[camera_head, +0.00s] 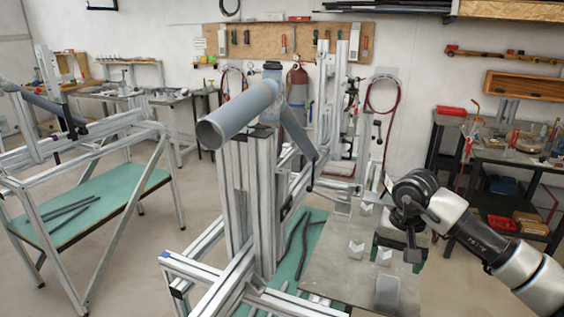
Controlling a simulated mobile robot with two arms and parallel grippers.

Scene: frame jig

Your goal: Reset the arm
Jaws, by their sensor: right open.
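My right arm comes in from the lower right, with its black wrist over a grey plate table (345,268). My right gripper (399,250) points down, open, with its dark fingers low over the table among small grey angled blocks (356,250). No object shows between the fingers. Another grey block (387,293) is in front of it, nearer the camera. My left gripper is not in view. The frame jig of aluminium profiles (255,200) stands left of the gripper and carries a thick grey tube (238,112).
A second aluminium frame with a green shelf (100,205) stands at the left. A cluttered workbench (500,150) is at the right behind my arm. A pegboard with tools (265,40) hangs on the back wall. Open floor (170,245) lies between the two frames.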

